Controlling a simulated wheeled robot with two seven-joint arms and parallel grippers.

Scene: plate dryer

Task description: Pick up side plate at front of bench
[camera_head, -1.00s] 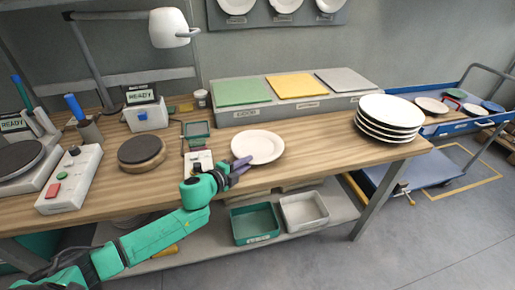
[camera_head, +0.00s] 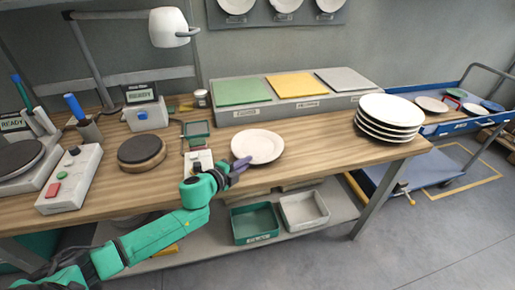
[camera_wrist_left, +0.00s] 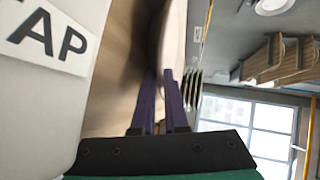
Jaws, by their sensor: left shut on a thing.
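The white side plate (camera_head: 258,146) is at the front of the wooden bench (camera_head: 310,151), in the middle of the head view. My left gripper (camera_head: 239,168) is at the plate's front left edge. In the left wrist view the two dark purple fingers (camera_wrist_left: 160,100) are shut on the rim of the plate (camera_wrist_left: 173,40), which stands edge-on between them. From the head view I cannot tell whether the plate is clear of the bench top. My right gripper is out of view.
A stack of plates (camera_head: 390,111) stands at the bench's right end. A small device (camera_head: 198,163) is just left of the gripper, and a round black disc (camera_head: 142,150) lies further left. Green, yellow and grey pads (camera_head: 297,85) lie behind. Two bins (camera_head: 254,222) sit below.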

